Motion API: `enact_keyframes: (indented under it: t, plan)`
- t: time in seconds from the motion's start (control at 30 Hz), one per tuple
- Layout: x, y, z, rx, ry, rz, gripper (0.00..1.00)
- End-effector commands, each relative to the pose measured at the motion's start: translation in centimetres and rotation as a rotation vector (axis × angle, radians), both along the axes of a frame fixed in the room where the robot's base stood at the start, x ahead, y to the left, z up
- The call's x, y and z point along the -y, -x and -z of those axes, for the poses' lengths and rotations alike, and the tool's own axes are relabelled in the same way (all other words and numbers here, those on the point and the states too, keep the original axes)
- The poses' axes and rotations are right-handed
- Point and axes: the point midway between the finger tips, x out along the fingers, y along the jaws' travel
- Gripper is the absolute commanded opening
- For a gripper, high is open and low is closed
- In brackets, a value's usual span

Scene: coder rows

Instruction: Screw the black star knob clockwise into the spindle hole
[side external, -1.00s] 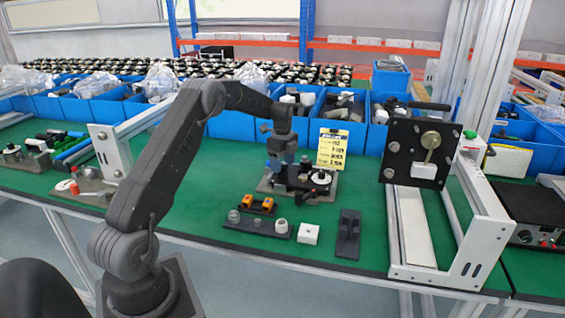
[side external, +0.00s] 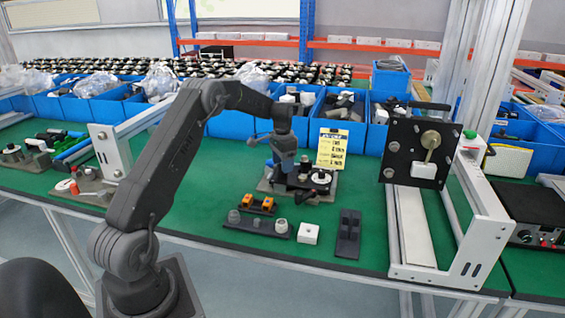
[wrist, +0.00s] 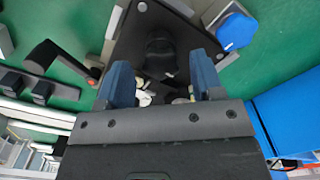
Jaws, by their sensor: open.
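My gripper (side external: 285,170) hangs pointing down over the dark fixture on the grey base plate (side external: 265,187). In the wrist view its two blue fingers (wrist: 161,84) are apart. A black lobed part, which looks like the star knob (wrist: 160,42), lies just beyond the fingertips, roughly between them, on a dark plate (wrist: 130,45). I cannot tell whether the fingers touch it, and nothing is clearly held. The spindle hole does not show. In the side view the fingers hide the knob. A black-and-white round part (side external: 320,177) sits on the fixture to the right.
A yellow card (side external: 332,149) stands behind the fixture. In front are a dark rack (side external: 257,227), a white block (side external: 308,233) and a black holder (side external: 347,233). A frame with a black panel (side external: 405,150) stands at right. Blue bins (side external: 232,125) line the back.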

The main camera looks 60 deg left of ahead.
Motion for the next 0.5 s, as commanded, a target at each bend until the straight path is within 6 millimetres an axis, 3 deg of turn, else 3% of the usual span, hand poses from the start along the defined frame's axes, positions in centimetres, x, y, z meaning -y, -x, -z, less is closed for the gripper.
enact_keyframes:
  t: [0.5]
  plan:
    - [-0.01, -0.04, 0.01, -0.001, 0.0, -0.726, 0.61]
